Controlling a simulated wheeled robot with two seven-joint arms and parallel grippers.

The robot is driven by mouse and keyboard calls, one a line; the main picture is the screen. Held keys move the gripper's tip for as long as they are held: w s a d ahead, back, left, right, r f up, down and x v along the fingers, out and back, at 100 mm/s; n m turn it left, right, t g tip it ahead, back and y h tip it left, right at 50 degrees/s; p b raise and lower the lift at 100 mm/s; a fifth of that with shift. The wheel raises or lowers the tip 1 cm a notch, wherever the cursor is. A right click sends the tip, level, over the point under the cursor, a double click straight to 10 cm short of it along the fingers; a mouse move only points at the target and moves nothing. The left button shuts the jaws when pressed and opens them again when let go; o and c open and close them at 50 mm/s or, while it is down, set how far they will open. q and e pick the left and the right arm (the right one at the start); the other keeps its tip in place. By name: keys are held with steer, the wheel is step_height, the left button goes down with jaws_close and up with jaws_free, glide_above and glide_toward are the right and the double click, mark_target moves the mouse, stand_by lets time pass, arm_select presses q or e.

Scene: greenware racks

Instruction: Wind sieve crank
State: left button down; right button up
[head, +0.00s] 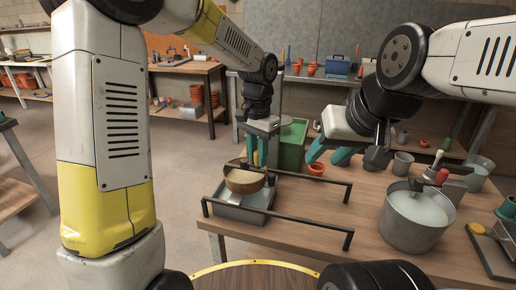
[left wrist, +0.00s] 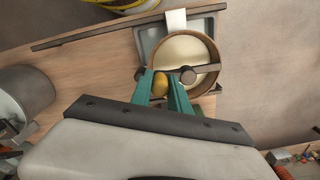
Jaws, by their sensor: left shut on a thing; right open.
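The round sieve (head: 243,186) with a wooden rim sits over a grey tray (head: 236,214) at the left of the bench. In the left wrist view, the sieve (left wrist: 187,42) shows a pale inside and a dark crank bar (left wrist: 206,69) across it. My left gripper (head: 258,163) is above the sieve, pointing down. Its teal fingers are shut on the yellow crank knob (left wrist: 160,86), which stands between them in the left wrist view. My right gripper (head: 322,158) is open and empty, above the bench to the right of the sieve.
Two dark rails (head: 290,221) run beside the sieve across the bench (head: 310,208). A grey bucket (head: 410,236) of pale liquid stands at the right. A terracotta pot (head: 316,169) and a green bin (head: 293,146) are behind. Bench between sieve and bucket is mostly clear.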

arm_select(q)
steer(key=m, duration=0.2)
steer(key=s+a+m, duration=0.1)
steer(key=m, duration=0.2)
steer(key=shift+s+a+m, duration=0.25)
steer(key=shift+m, duration=0.05)
steer(key=m, duration=0.1)
steer(key=a+m, duration=0.1)
steer(key=m, duration=0.1)
steer(key=a+m, duration=0.1)
steer(key=m, duration=0.1)
steer(key=shift+s, duration=0.3)
steer(key=m, duration=0.2)
steer(key=a+m, duration=0.1)
steer(key=m, duration=0.1)
steer(key=a+m, duration=0.1)
steer(key=shift+w+r+m, duration=0.1)
steer(key=shift+w+m, duration=0.1)
steer(key=shift+m, duration=0.2)
steer(key=shift+w+a+m, duration=0.15)
steer(key=shift+a+m, duration=0.15)
steer(key=shift+m, duration=0.55)
steer(key=shift+w+a+m, duration=0.2)
steer(key=shift+a+m, duration=0.05)
steer(key=shift+m, duration=0.55)
steer(key=shift+w+a+m, duration=0.15)
steer(key=shift+a+m, duration=0.15)
steer(key=shift+m, duration=0.55)
